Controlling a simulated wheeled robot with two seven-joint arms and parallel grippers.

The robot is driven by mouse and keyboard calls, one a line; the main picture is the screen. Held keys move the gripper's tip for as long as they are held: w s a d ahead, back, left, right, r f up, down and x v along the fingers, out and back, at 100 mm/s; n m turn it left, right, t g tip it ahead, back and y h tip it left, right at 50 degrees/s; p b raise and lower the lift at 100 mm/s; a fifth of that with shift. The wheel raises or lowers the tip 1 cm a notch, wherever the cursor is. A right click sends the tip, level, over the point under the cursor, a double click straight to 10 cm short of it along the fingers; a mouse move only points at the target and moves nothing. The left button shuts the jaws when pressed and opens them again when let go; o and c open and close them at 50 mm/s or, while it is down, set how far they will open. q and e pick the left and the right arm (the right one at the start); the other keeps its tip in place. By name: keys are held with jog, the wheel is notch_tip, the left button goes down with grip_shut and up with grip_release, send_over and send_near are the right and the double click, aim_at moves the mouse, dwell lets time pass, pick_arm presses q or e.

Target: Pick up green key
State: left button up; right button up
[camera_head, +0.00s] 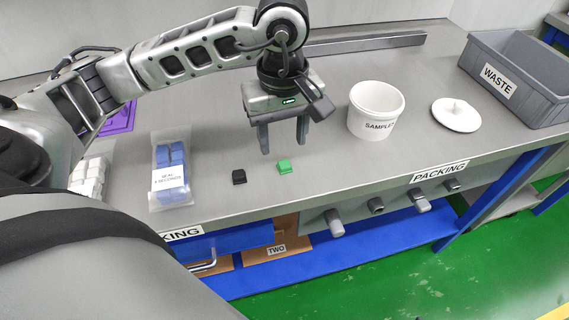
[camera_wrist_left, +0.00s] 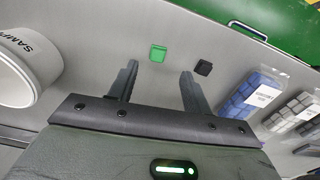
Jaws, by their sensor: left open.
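The green key (camera_head: 284,167) is a small green block lying on the grey bench top. My left gripper (camera_head: 283,148) is open and empty, with its fingers pointing down above the bench, just behind the green key. In the left wrist view the green key (camera_wrist_left: 158,53) lies beyond the open fingertips (camera_wrist_left: 160,70), roughly between their lines and apart from them. A similar black key (camera_head: 239,177) lies to its left in the head view, and it also shows in the left wrist view (camera_wrist_left: 203,67). My right gripper is in neither view.
A white SAMPLES tub (camera_head: 375,112) stands to the right, with a white lid (camera_head: 456,115) beside it. A grey WASTE bin (camera_head: 517,76) stands at the far right. A bag of blue blocks (camera_head: 171,172) lies left of the keys. The bench's front edge (camera_head: 330,191) is close by.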

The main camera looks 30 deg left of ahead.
aim_at(285, 163)
pick_arm(q)
jog(key=shift+w+f+p, duration=0.2)
jog(key=shift+f+p, duration=0.3)
jog(key=shift+f, duration=2.6)
jog(key=c, duration=1.1)
